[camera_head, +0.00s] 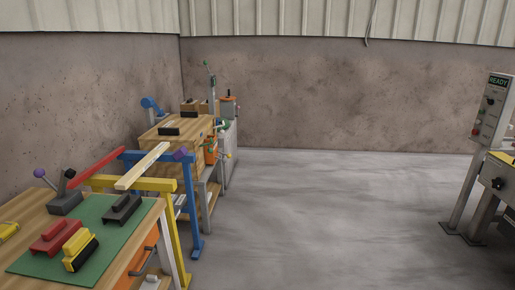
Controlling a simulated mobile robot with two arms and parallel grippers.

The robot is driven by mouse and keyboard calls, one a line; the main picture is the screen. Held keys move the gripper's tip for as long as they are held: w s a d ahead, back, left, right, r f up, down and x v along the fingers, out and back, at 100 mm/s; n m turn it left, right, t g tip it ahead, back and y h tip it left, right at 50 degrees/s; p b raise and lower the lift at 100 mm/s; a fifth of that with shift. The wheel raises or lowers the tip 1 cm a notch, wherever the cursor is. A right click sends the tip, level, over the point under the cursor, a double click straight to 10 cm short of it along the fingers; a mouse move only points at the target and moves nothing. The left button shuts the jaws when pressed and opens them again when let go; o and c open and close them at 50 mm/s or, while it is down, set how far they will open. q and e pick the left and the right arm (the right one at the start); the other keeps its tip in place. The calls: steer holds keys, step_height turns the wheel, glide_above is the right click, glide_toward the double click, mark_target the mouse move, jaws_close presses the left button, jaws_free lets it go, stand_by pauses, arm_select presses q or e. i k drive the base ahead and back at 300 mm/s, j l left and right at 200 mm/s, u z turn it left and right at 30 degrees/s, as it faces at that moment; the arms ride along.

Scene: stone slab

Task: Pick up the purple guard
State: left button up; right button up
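A small purple piece (181,154), which may be the purple guard, sits at the right end of the blue stand's top bar (140,155), left of the picture's middle. It is small at this distance, and its exact shape is hard to tell. Neither of my grippers shows in this view.
The near workbench (22,208) holds a green mat (105,239) with red, yellow and black blocks. A yellow stand (150,184) and wooden plank (143,166) are beside it. More benches stand behind. A control panel (490,108) stands at right. The middle floor (320,215) is clear.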

mark_target(179, 152)
steer(key=i+l, duration=0.1)
steer(key=i, duration=2.15)
steer(key=j+u, duration=0.05)
steer(key=j, duration=0.05)
